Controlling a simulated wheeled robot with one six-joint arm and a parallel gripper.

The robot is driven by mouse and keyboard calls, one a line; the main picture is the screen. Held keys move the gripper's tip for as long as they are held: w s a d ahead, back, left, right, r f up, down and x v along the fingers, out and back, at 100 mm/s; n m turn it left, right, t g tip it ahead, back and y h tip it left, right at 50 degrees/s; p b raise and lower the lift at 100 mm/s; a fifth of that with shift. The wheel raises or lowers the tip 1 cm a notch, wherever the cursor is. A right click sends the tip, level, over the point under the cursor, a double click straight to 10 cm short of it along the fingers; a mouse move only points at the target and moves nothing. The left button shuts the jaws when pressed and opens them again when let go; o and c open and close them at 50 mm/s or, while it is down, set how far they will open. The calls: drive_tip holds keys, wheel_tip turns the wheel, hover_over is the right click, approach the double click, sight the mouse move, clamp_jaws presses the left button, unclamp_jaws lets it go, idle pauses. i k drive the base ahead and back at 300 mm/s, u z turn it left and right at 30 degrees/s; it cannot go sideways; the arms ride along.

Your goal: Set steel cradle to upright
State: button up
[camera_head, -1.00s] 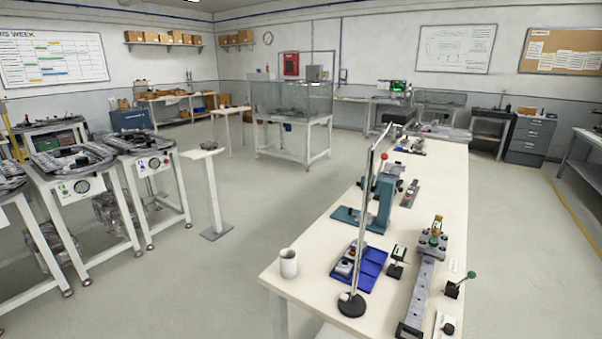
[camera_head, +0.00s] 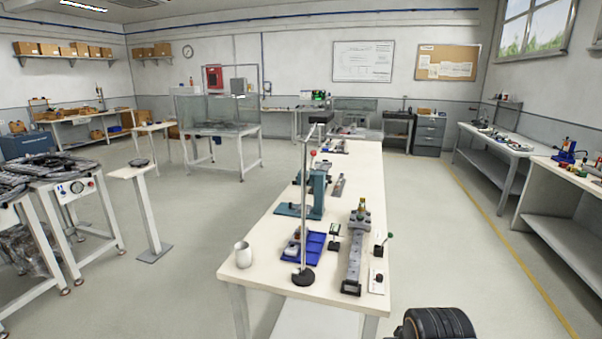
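I cannot tell for certain which thing is the steel cradle. A long grey steel rail fixture (camera_head: 353,260) lies on the near right part of the long bench (camera_head: 252,262), with a brass-coloured piece (camera_head: 361,207) at its far end. A small lever with a green knob (camera_head: 381,244) stands at its right and a small black stand with a green top (camera_head: 334,237) at its left. Whether any part of the fixture is upright or tilted is too small to tell. My gripper is not in view.
A tall chrome post on a black base (camera_head: 303,276), a blue tray (camera_head: 304,246), a white mug (camera_head: 243,254) and a teal press (camera_head: 315,194) share the bench. A narrow pedestal (camera_head: 150,214) stands left. Floor (camera_head: 455,245) is open on the bench's right.

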sight(322, 163)
drive_tip(key=u, duration=0.05)
drive_tip(key=i, duration=0.95)
drive_tip(key=k, duration=0.95)
drive_tip(key=z, duration=1.1)
drive_tip(key=i, duration=3.9)
drive_tip(key=u, duration=3)
